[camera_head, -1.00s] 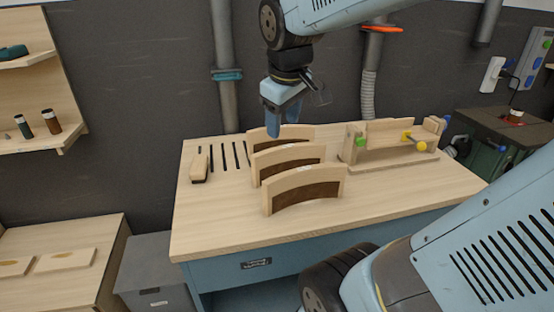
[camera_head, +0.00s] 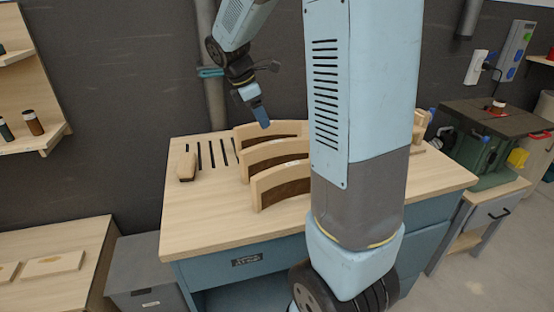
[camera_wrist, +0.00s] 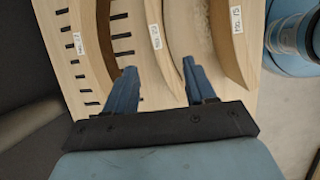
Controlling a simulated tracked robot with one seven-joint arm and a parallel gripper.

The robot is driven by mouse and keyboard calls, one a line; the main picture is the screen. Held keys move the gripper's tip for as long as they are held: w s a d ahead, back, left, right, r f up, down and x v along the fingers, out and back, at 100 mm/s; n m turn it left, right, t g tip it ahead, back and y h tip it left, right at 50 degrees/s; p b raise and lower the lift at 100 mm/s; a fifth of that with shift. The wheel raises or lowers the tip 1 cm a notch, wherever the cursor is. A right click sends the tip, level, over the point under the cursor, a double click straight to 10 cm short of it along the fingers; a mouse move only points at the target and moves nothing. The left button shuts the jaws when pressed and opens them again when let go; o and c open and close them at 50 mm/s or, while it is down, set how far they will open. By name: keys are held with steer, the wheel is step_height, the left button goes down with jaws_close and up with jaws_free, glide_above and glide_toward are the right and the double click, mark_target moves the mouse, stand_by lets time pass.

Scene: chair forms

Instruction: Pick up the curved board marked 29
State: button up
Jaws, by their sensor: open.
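Three curved boards with pale edges and dark inner faces stand in a row on the bench: rear (camera_head: 270,129), middle (camera_head: 272,150) and front (camera_head: 280,182). In the wrist view each has a white label. The right one (camera_wrist: 236,45) seems to read 15; the middle (camera_wrist: 154,60) and left (camera_wrist: 78,20) labels seem to start with 2, their last digits unclear. My gripper (camera_head: 264,122) is open and points down over the rear part of the row. In the wrist view my gripper (camera_wrist: 157,68) has the middle board between its fingertips, apparently below them; contact is not visible.
A wooden block (camera_head: 187,167) and a row of dark slots (camera_head: 210,154) lie at the bench's left. My arm hides the bench's right part and the boards' right ends. A green machine (camera_head: 490,155) stands at right. The bench's front left (camera_head: 205,215) is clear.

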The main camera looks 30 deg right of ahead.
mark_target(278, 149)
steer(key=shift+w+d+f+n, duration=0.15)
steer(key=shift+w+f+n, duration=0.25)
steer(key=shift+w+f, duration=0.05)
steer(key=shift+d+f, duration=0.15)
steer(key=shift+f, duration=0.2)
steer(key=x, duration=0.7)
steer(key=shift+s+d+f, duration=0.1)
steer(key=shift+d+f, duration=0.15)
steer(key=shift+f, duration=0.1)
steer(key=shift+s+x, duration=0.15)
steer(key=shift+x, duration=1.15)
steer(key=shift+s+x, duration=0.15)
steer(key=shift+x, duration=1.15)
steer(key=shift+d+r, duration=0.1)
steer(key=shift+d, duration=0.05)
steer(key=shift+c, duration=0.4)
jaws_close()
